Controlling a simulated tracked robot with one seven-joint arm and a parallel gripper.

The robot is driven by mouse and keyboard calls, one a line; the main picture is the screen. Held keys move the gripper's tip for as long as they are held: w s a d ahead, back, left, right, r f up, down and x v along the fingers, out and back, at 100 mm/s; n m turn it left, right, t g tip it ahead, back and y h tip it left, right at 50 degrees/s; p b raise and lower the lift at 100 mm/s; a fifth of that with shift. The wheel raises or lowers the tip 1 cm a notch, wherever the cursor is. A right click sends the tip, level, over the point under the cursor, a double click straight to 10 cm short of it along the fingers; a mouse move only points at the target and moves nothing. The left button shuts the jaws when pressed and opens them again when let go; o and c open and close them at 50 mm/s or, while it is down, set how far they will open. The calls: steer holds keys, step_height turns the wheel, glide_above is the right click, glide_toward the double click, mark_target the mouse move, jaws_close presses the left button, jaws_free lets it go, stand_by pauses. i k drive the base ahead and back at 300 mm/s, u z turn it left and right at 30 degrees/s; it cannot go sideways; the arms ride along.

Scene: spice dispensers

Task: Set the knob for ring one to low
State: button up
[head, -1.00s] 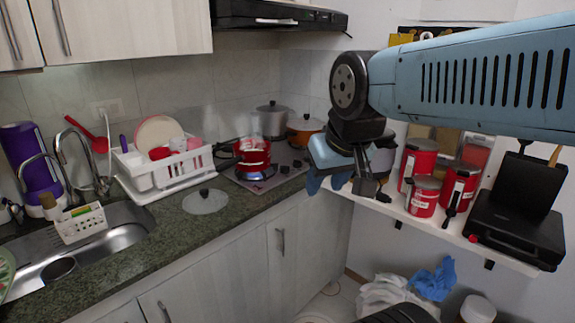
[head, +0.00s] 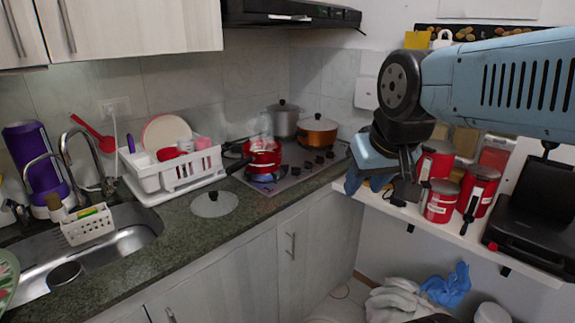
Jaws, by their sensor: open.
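The cooktop (head: 262,187) is set in the counter at the back, with several dark knobs (head: 308,164) along its right side. They are too small to read their settings, and I cannot tell which one is for ring one. A steaming red pot (head: 262,158) stands on the front left ring, with a blue flame (head: 266,178) under it. A grey pot (head: 284,120) and an orange lidded pot (head: 317,131) stand at the back. My gripper (head: 398,194) is open and looks empty. It appears right of the cooktop, in front of the shelf; its fingertips are hard to make out.
Red canisters (head: 440,201) and a black appliance (head: 532,213) stand on the white wall shelf (head: 455,236) at right. A glass lid (head: 214,205) lies on the counter left of the cooktop. A dish rack (head: 180,172) and sink (head: 105,247) are further left.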

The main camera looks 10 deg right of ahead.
mark_target(296, 171)
steer(key=i, duration=0.9)
steer(key=z, duration=0.05)
